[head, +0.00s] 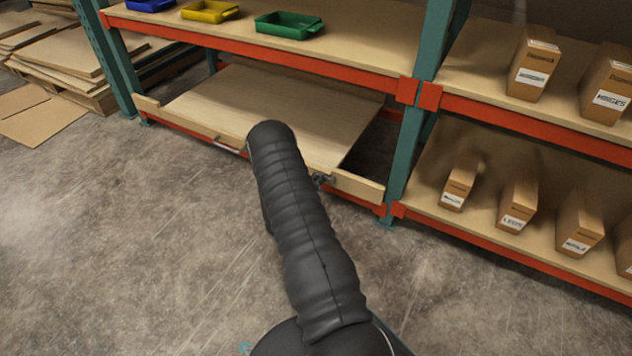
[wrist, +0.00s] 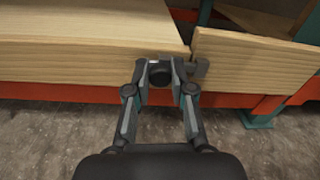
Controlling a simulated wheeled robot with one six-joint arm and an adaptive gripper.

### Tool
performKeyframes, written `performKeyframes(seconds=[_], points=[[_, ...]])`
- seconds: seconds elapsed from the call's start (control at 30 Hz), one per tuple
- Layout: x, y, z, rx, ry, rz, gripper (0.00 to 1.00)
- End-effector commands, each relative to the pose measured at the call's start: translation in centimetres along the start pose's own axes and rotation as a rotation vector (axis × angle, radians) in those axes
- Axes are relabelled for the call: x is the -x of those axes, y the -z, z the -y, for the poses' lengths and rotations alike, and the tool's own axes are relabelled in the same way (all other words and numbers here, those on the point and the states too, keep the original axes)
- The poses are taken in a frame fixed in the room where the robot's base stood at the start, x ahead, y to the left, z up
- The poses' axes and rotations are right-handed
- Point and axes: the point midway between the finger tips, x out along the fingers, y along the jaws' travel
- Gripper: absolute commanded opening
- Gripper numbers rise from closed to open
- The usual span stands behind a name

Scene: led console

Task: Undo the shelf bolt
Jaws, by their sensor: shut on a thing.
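The shelf bolt (wrist: 202,68) is a small dark fitting on the front of the lower wooden shelf. In the wrist view, its dark parts show on both sides of the seam between the shelf's long front board (wrist: 80,52) and a shorter board (wrist: 255,62) at the right. My gripper (wrist: 160,75) is shut on the bolt's round dark knob, left of the seam. In the head view, the low shelf panel (head: 255,105) lies in the left bay. My arm covers part of its front edge and most of my gripper there; only a small dark part shows beside the arm.
Orange beams and a teal post (head: 405,165) frame the rack close to the right. Blue, yellow and green trays (head: 290,24) sit on the shelf above. Cardboard boxes (head: 518,200) stand in the right bay. The concrete floor in front is clear.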

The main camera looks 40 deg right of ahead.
Motion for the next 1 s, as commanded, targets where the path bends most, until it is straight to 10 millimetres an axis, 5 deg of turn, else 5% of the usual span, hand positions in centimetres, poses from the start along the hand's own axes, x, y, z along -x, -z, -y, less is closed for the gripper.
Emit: performKeyframes(seconds=[0.17, 0.43, 0.47, 0.57, 1.0], points=[[0.1, -0.5, -2.4, -0.005, -0.003, 0.002, 0.00], [0.1, -0.6, -2.9, -0.004, -0.006, 0.001, 0.00], [0.1, -0.6, -2.9, -0.004, -0.007, 0.001, 0.28], [0.2, -0.6, -3.0, -0.004, -0.008, 0.001, 0.49], [1.2, -0.5, -2.8, -0.002, -0.005, 0.000, 0.49]])
